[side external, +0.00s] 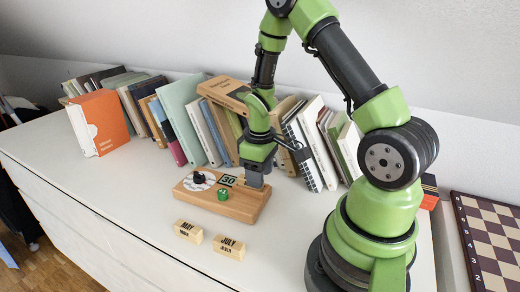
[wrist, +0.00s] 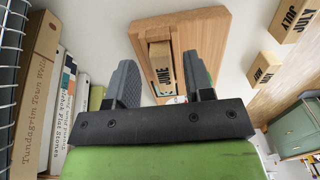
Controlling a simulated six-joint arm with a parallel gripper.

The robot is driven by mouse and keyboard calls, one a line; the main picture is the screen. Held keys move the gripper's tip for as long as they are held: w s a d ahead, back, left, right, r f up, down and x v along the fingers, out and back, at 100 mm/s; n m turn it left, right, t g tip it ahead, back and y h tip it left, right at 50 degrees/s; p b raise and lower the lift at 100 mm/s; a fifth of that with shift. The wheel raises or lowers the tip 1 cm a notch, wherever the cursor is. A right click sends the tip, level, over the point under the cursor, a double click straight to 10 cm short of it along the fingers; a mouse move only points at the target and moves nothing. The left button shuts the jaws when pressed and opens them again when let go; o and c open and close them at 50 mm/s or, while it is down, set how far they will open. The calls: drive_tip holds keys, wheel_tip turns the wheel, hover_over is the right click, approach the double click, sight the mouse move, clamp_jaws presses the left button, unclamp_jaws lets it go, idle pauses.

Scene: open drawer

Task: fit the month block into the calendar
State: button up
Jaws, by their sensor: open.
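The wooden calendar (side external: 240,208) lies on the white top, with a dial, a "30" tile and a green knob. In the wrist view, the month block marked JUNE (wrist: 161,66) sits in a recess at the end of the calendar (wrist: 211,25). My gripper (side external: 254,182) is low over the calendar's right end. In the wrist view, the fingers of my gripper (wrist: 158,74) are open, one on each side of the JUNE block, with visible gaps. In the side view, the gripper hides this block. How deep the block sits is hard to tell.
Loose MAY (side external: 188,231) and JULY (side external: 229,247) blocks lie in front of the calendar. A row of books (side external: 205,130) stands close behind it, near my arm. A chessboard (side external: 492,240) is at the far right. The white top is clear to the left.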

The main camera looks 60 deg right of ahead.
wheel_tip(320, 180, up, 10)
drive_tip(key=s+a+r+m+t+y, duration=0.2)
drive_tip(key=s+a+r+m+t, duration=0.2)
drive_tip(key=s+a+r+t, duration=0.3)
drive_tip(key=s+a+r, duration=0.3)
drive_tip(key=a+r, duration=0.4)
drive_tip(key=shift+s+r+m, duration=0.15)
drive_tip(key=shift+m, duration=0.15)
